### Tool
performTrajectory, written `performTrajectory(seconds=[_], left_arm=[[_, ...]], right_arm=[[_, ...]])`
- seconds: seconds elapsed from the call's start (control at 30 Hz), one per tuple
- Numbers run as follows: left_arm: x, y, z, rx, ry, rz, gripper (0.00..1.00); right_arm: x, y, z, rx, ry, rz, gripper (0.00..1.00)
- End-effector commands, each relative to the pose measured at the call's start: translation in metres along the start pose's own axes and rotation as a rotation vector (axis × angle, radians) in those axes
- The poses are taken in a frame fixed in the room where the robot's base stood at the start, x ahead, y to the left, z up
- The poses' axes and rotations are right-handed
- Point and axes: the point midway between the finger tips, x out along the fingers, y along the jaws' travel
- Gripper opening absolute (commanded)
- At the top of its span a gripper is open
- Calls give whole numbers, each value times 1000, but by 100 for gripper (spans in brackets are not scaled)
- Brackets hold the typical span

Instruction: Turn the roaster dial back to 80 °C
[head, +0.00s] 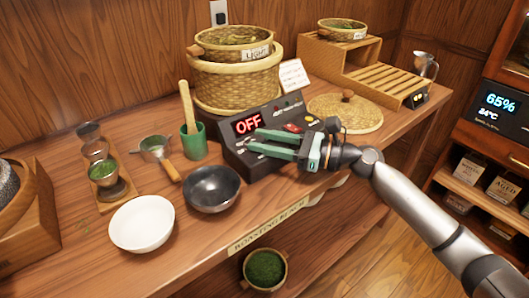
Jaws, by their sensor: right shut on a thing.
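The roaster's black control box (237,158) stands at the front of the wooden bench, and its red display (248,123) reads OFF. My right gripper (253,141) reaches in from the right, with its two green fingers over the box's sloping face just below the display. It is shut on the roaster dial, which the fingers mostly hide, so I cannot read its setting. A red switch (292,127) shows on the panel above the fingers. Woven baskets (236,85) are stacked behind the box. My left gripper is not in view.
A dark bowl (211,190), a white bowl (142,223) and a green cup (194,142) with a wooden pestle stand left of the roaster. A woven lid (345,113) lies behind my right gripper. A slatted wooden rack (375,88) stands at the back right.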

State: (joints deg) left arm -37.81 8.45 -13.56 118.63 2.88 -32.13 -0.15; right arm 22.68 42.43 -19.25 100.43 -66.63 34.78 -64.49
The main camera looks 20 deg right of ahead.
Motion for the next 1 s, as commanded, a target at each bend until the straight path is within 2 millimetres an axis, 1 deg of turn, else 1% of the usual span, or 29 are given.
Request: performTrajectory(seconds=[0.03,0.2,0.57,0.6,0.83,1.0], left_arm=[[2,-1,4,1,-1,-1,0],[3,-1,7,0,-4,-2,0],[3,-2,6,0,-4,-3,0],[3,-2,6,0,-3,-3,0],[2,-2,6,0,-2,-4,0],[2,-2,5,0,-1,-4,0]], right_arm=[[0,0,-3,0,1,8,0],[0,0,-1,1,0,22,0],[0,0,0,0,0,23,0],[0,0,0,0,0,23,47],[0,0,0,1,0,22,73],[0,0,0,1,-1,22,73]])
